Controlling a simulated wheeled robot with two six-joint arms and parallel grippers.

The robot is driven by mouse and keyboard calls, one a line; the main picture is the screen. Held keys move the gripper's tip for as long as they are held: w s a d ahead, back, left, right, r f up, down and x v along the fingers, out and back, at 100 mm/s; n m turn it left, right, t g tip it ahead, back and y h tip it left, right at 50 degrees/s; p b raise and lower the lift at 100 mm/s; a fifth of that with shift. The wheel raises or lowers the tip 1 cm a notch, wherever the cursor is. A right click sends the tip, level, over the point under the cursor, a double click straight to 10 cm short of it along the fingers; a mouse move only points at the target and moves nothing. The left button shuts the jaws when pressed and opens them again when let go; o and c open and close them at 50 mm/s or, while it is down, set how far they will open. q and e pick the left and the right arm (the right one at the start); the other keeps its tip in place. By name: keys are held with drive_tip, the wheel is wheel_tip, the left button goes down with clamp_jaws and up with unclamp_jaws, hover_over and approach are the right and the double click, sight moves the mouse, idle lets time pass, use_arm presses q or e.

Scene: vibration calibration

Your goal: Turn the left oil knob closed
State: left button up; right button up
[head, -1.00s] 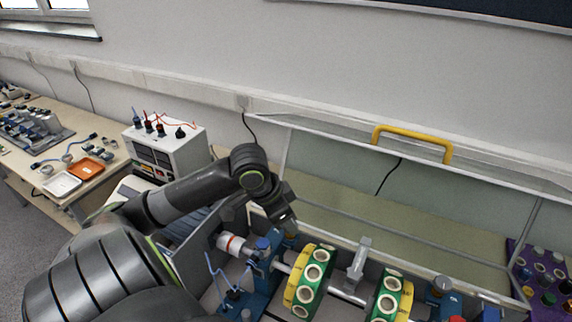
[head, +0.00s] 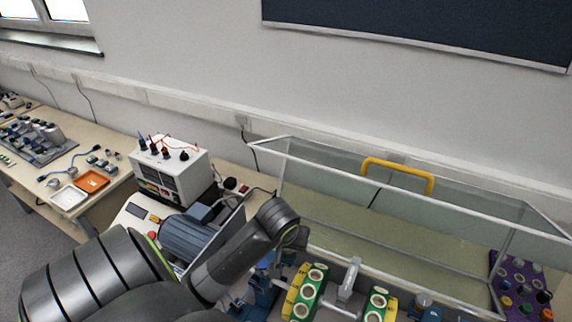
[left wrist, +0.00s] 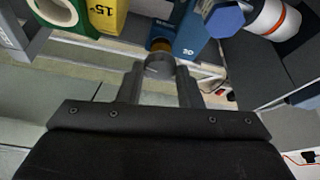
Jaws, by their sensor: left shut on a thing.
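In the left wrist view my left gripper (left wrist: 160,76) is shut on a small round grey knob (left wrist: 160,60), with one finger on each side of it. A brownish-orange collar shows just behind the knob, against a blue bearing block (left wrist: 192,36). In the head view my left arm covers the gripper and the knob. The blue block (head: 262,292) shows only partly there, below the forearm. How far the knob is turned cannot be told. My right gripper is not in view.
Green and yellow discs (head: 304,292) sit on the shaft right of the arm. A clear cover with a yellow handle (head: 398,172) stands behind. A blue motor (head: 188,236) and a white power box (head: 170,170) are at left. A blue hexagonal part (left wrist: 226,20) is close to the gripper.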

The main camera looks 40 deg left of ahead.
use_arm(q)
drive_tip(key=shift+n+y, duration=0.3)
drive_tip(key=shift+n, duration=0.7)
drive_tip(key=o, duration=1)
drive_tip(key=shift+w, duration=0.1)
